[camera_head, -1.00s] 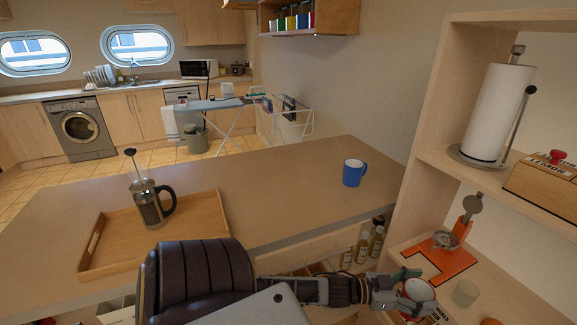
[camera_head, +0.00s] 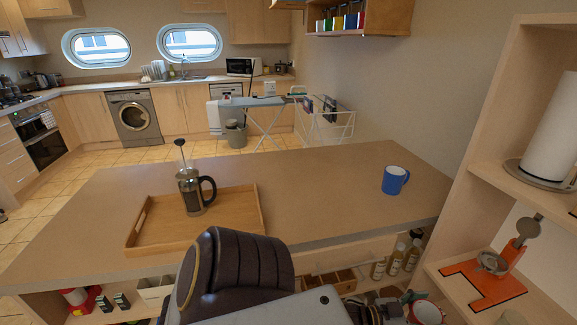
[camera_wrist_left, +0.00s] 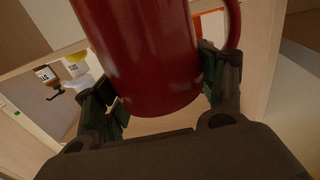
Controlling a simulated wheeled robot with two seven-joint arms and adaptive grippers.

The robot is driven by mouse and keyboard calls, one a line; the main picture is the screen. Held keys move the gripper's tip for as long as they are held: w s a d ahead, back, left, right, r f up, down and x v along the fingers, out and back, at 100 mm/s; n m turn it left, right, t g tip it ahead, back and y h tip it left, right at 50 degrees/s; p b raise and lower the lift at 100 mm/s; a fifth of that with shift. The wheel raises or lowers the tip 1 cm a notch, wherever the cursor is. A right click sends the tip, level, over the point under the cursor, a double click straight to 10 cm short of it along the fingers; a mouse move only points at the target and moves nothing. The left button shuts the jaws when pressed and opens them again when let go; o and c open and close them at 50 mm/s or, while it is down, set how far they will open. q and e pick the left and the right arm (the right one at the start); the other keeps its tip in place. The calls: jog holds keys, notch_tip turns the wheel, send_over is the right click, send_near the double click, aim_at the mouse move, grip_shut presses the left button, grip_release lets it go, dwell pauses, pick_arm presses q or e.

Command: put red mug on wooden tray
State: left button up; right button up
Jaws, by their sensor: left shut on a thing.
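The red mug (camera_wrist_left: 150,50) fills the upper middle of the left wrist view. My left gripper (camera_wrist_left: 162,98) is shut on it, one finger on each side, with the handle at the upper right. In the head view the red mug (camera_head: 427,312) shows its rim and pale inside at the bottom edge, and my left gripper (camera_head: 395,304) is partly cut off there. The wooden tray (camera_head: 160,228) lies on the counter's left part, up and left of the mug, with a french press (camera_head: 194,193) on it. My right gripper is not in view.
A blue mug (camera_head: 394,180) stands on the counter (camera_head: 310,185) at the right, with clear surface between it and the tray. Bottles (camera_head: 395,260) stand on a shelf under the counter. The open shelf unit (camera_head: 470,190) at right holds an orange stand (camera_head: 490,283).

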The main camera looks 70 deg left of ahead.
pick_arm(q)
jog(key=shift+d+r+n+y, duration=0.1)
jog(key=shift+d+n+y, duration=0.8)
jog(key=shift+d+y, duration=0.55)
jog(key=shift+w+d+r+n+t+y, duration=0.15)
jog(key=shift+d+n+t+y, duration=0.25)
jog(key=shift+d+y, duration=0.45)
jog(key=shift+d+r+n, duration=0.1)
jog(key=shift+d+n, duration=0.2)
jog(key=shift+d, duration=0.1)
